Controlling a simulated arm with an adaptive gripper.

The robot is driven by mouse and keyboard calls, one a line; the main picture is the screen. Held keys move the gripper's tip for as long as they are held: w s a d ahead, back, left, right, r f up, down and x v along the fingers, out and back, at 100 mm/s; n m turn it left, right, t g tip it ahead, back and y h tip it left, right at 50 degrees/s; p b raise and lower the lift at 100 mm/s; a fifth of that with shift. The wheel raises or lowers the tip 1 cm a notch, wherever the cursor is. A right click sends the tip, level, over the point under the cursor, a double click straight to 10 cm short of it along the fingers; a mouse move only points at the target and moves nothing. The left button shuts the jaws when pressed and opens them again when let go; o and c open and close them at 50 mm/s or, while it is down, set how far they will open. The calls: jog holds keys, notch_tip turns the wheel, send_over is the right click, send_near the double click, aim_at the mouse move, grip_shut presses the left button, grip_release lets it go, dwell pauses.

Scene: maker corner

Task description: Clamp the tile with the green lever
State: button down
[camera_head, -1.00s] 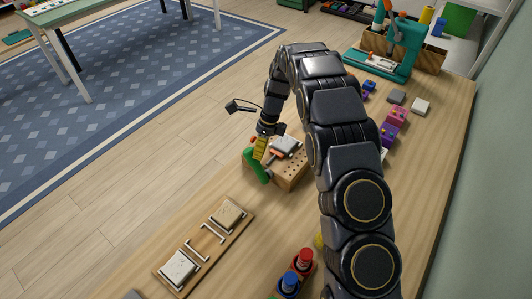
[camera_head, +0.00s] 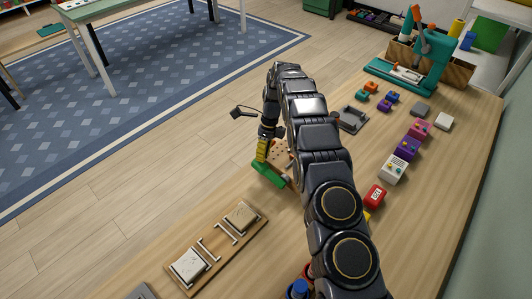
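The green lever (camera_head: 268,174) shows at the near left side of the wooden block with holes (camera_head: 280,154). It lies low and slants down to the right. My gripper (camera_head: 261,160), with yellow on its fingers, is right above the lever and seems to touch its upper left end. The fingers are too small in the picture to tell whether they are open or shut. My arm covers much of the block. I cannot make out the tile on the block now, so I cannot tell whether it is clamped.
A wooden board (camera_head: 217,254) with two pale tiles lies at the front left. A dark tray (camera_head: 352,119) is behind my arm. A red box (camera_head: 374,196) and several small coloured blocks stand on the right. A teal press (camera_head: 415,60) stands at the back. The left edge is open.

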jog(key=shift+w+a+f, duration=0.1)
jog(key=shift+f, duration=0.2)
dwell(0.4)
jog(key=v, duration=0.6)
jog(key=shift+w, duration=0.1)
jog(key=shift+v, duration=0.75)
